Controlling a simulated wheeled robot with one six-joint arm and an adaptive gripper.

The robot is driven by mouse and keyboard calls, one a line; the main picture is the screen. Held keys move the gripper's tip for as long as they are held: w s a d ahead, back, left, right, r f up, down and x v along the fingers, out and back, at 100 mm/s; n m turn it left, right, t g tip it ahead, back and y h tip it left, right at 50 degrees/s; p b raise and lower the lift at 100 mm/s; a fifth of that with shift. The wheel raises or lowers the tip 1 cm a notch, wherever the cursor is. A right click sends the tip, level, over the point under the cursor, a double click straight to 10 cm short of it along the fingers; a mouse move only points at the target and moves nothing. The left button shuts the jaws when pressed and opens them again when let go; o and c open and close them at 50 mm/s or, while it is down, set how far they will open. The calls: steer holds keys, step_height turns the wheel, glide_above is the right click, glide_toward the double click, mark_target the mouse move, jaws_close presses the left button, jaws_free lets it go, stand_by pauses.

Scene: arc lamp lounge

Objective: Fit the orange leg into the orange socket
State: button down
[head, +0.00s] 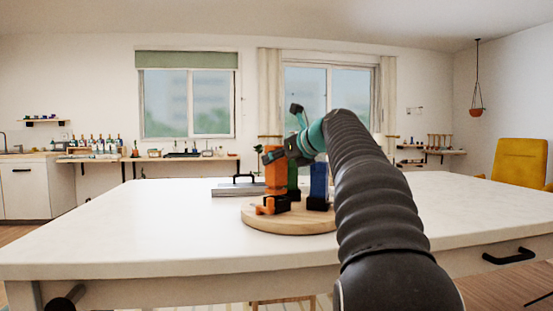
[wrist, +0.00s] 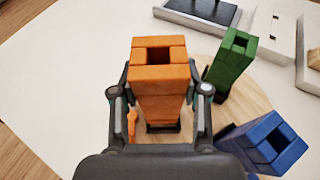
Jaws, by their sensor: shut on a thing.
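The orange leg (head: 275,178) is a blocky upright post with a square hole in its top, seen from above in the wrist view (wrist: 150,75). My gripper (wrist: 160,103) is shut on it, one finger on each side; in the head view the gripper (head: 273,156) is at its upper part. The leg's lower end is over or in a black socket (head: 282,204) on the round wooden board (head: 262,222). I cannot tell how deep it sits. A small orange piece (head: 265,207) is beside the socket; it also shows in the wrist view (wrist: 131,124).
A green leg (wrist: 231,60) and a blue leg (wrist: 265,142) stand on the same board, close to the right of the orange leg. A grey plate with a black handle (head: 238,188) lies behind at left. The white table (head: 130,225) is clear at left.

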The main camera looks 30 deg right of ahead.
mark_target(281, 174)
steer(key=shift+f+b, duration=1.45)
steer(key=shift+f, duration=0.9)
steer(key=c, duration=0.5)
jaws_free()
steer(key=v, duration=1.2)
